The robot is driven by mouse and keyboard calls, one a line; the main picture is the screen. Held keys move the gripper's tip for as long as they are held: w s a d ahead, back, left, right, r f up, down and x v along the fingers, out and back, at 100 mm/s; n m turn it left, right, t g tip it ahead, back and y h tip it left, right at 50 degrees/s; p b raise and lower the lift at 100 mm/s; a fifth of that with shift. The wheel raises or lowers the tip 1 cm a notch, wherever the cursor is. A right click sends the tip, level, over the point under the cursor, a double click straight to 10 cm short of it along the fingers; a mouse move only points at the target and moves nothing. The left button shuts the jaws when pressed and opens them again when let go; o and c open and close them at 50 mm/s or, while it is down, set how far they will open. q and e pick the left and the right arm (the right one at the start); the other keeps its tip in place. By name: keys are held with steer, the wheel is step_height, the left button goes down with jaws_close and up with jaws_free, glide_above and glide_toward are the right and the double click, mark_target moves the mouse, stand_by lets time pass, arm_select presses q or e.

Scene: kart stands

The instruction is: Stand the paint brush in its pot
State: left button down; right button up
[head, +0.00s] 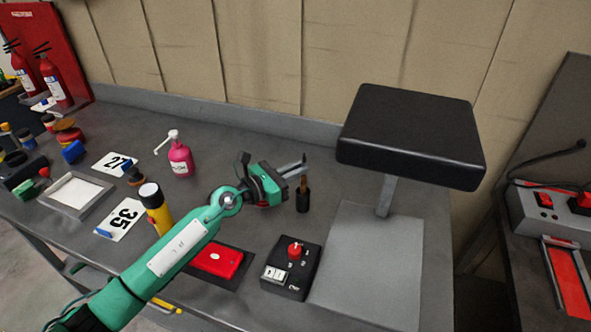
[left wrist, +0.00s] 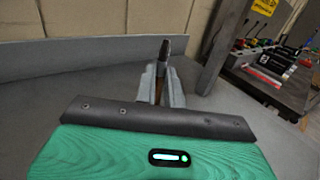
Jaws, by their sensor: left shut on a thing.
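My left gripper (head: 300,168) is shut on the paint brush (head: 303,184), above the bench at the middle of the head view. The brush is about upright, with its brown part showing below the fingers. The small black pot (head: 303,202) stands upright directly below. The brush's lower end meets the pot's mouth in the picture; I cannot tell how far inside it is. In the left wrist view the brush's dark upper end (left wrist: 165,48) sticks up beyond my fingers (left wrist: 160,84); the pot is hidden there. My right gripper is not in view.
A black padded seat on a post (head: 410,130) stands close to the right. A black switch box (head: 291,268) and a red item (head: 216,260) lie nearer. A pink spray bottle (head: 180,160), a yellow bottle (head: 155,207) and number cards (head: 122,220) are to the left.

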arm_select(q)
steer(key=c, duration=1.4)
jaws_free()
steer(key=shift+a, duration=0.1)
